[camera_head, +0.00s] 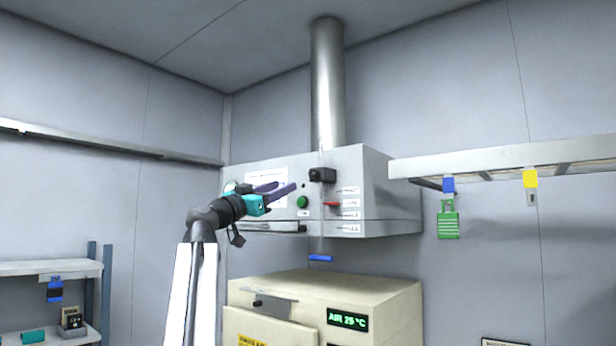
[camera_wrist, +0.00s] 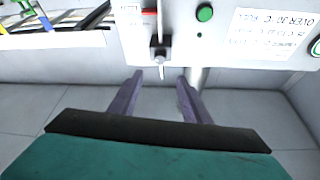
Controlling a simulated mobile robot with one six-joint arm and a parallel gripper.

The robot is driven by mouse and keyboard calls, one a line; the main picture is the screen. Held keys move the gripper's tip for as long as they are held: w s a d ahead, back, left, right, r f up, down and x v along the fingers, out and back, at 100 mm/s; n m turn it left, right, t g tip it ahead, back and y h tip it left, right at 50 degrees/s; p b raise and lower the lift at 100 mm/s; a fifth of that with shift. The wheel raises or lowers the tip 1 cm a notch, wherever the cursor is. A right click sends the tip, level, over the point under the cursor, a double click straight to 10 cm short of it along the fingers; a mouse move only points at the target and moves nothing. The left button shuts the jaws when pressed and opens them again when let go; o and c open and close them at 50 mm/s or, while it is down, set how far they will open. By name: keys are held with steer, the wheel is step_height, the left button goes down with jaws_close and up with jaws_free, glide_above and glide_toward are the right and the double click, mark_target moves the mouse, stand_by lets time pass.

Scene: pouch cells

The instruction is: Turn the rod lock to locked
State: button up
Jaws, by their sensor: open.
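A black block (camera_head: 322,174), which looks like the rod lock, sits on the upper front of the grey wall-mounted box. A thin rod passes through it and hangs down to a blue handle (camera_head: 320,258). The black block is also in the wrist view (camera_wrist: 160,53), where the picture is turned over. A red lever (camera_head: 333,204) sits below the block beside several labels too small to read. My gripper (camera_head: 278,189) is open and empty, its purple fingers left of the block. In the wrist view my gripper (camera_wrist: 160,76) has its two fingertips apart, framing the space before the block.
A green button (camera_head: 302,202) is on the box (camera_head: 390,190), left of the red lever. A cream oven (camera_head: 385,300) stands below. A metal duct (camera_head: 327,90) rises above.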

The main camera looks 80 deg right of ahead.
mark_target(312, 174)
steer(key=shift+d, duration=0.1)
steer(key=p+x, duration=0.5)
steer(key=x, duration=0.7)
steer(key=shift+d+r+p, duration=0.1)
steer(key=shift+r+p, duration=0.1)
steer(key=shift+p, duration=0.1)
steer(key=shift+s+d+r, duration=0.15)
steer(key=shift+s+d, duration=0.25)
steer(key=shift+d, duration=0.15)
steer(key=c, duration=0.8)
steer(key=shift+a, duration=0.15)
steer(key=shift+c, duration=1.2)
